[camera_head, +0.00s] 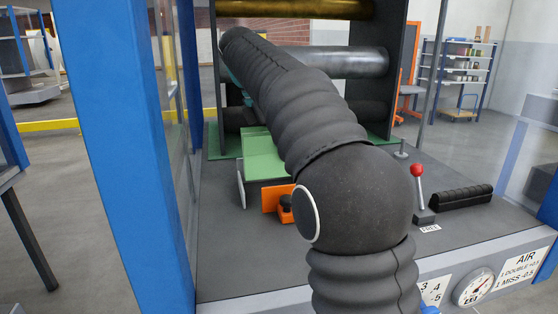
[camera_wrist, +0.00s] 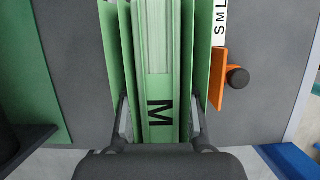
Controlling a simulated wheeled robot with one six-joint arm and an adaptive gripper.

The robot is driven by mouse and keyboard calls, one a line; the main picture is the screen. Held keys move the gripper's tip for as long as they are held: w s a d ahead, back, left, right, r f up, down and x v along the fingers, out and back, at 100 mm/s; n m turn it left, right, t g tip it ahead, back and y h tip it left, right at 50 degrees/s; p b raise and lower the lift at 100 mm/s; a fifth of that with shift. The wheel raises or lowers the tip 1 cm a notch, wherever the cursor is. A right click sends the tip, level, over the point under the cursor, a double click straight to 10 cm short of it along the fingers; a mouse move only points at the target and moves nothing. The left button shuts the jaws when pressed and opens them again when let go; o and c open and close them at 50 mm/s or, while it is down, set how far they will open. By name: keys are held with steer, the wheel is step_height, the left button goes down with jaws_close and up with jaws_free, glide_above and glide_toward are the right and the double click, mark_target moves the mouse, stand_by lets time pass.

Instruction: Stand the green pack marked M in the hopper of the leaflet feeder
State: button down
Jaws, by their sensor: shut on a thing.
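The green pack marked M (camera_wrist: 160,85) shows in the middle of the wrist view, its page edges facing up the picture and the black M near my gripper. My gripper (camera_wrist: 158,112) is shut on it, one finger on each side. Green plates of the leaflet feeder's hopper (camera_wrist: 218,50) flank the pack on left and right. I cannot tell whether the pack's bottom touches the hopper floor. In the head view, green surfaces (camera_head: 262,158) show left of my arm, which hides my gripper there.
An orange plate (camera_wrist: 217,80) with a black knob (camera_wrist: 238,77) stands right of the hopper, beside an S M L scale (camera_wrist: 220,22). Dark rollers (camera_head: 345,62) stand behind. A red-knobbed lever (camera_head: 417,172) and a black ribbed bar (camera_head: 460,197) are at right. A blue post (camera_head: 120,130) stands left.

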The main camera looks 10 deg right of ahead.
steer(key=shift+a+f, duration=0.15)
steer(key=shift+f, duration=1.85)
steer(key=shift+f, duration=0.1)
steer(key=c, duration=0.8)
jaws_free()
steer(key=shift+c, duration=0.2)
steer(key=shift+v, duration=3.8)
